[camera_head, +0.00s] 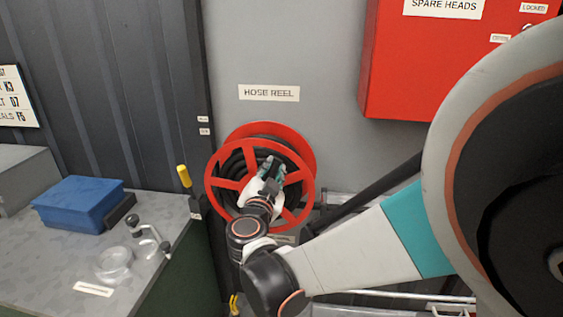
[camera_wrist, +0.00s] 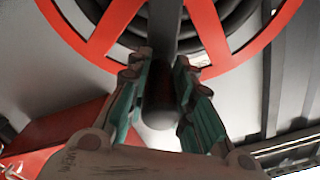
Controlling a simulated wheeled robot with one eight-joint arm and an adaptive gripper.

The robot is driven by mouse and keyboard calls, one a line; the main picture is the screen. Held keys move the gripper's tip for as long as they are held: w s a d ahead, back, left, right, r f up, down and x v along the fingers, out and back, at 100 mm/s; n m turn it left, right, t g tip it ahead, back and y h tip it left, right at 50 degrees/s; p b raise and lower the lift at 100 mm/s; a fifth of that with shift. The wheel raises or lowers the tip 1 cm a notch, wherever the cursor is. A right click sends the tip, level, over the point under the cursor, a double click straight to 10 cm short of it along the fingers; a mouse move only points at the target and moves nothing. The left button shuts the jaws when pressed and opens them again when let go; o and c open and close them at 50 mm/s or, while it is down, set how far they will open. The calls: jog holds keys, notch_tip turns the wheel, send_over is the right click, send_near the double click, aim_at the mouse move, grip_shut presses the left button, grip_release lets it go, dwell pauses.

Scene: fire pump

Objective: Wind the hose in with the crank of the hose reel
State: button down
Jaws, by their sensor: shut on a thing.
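The hose reel (camera_head: 212,187) is a red spoked wheel mounted on the grey wall under a "HOSE REEL" sign; its red rim and spokes also show in the wrist view (camera_wrist: 208,32). The black hose (camera_head: 234,166) lies coiled on the drum behind the spokes. My gripper (camera_head: 272,170) is in front of the wheel, right of its centre. In the wrist view, the two green-padded fingers (camera_wrist: 161,64) are shut on the dark round crank handle (camera_wrist: 158,112), one on each side. The handle is mostly hidden by my gripper in the head view.
A red cabinet (camera_head: 400,75) marked "SPARE HEADS" hangs at upper right. A dark pipe (camera_head: 370,194) slants beside the reel.

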jog(key=shift+f, duration=0.1)
jog(key=c, duration=1.4)
grip_release()
jog(key=shift+a, duration=0.1)
jog(key=shift+o, duration=0.2)
